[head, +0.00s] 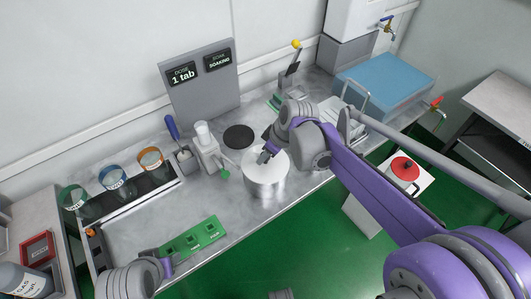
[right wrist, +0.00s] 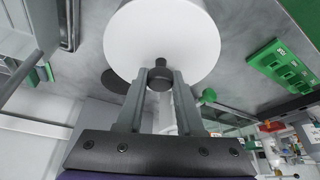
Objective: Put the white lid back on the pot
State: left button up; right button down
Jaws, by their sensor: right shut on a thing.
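The silver pot (head: 266,187) stands near the front edge of the metal bench. The round white lid (head: 277,163) is level over its mouth in the head view; I cannot tell whether it rests on the rim or hovers just above. My right gripper (head: 265,155) is shut on the lid's dark knob (right wrist: 160,76), which sits between the two fingertips in the right wrist view. The white lid (right wrist: 160,35) hides the pot there. My left gripper (head: 158,258) is at the lower left by the green tray, away from the pot; its finger opening is unclear.
A black round pad (head: 238,136) lies behind the pot. A white-and-grey device (head: 207,145) stands to its left. The green tray (head: 194,237) lies at the bench front. Several coloured-rim jars (head: 112,176) stand at left, and a blue box (head: 385,85) at back right.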

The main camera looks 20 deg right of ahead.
jog(key=c, duration=0.5)
grip_release()
jog(key=shift+f, duration=0.1)
jog(key=shift+c, duration=0.2)
jog(key=shift+r, duration=0.3)
jog(key=p+v, duration=0.2)
jog(key=v, duration=1)
jog(key=s+d+f+m+t+h, duration=0.1)
jog(key=s+f+m, duration=0.3)
jog(key=s, duration=0.5)
jog(key=s+f+m+t+h, duration=0.1)
jog(key=s+f+m, duration=0.3)
jog(key=s+f, duration=0.4)
jog(key=shift+s+d+m+h, duration=0.35)
jog(key=shift+s+h, duration=0.15)
jog(key=shift+s, duration=0.25)
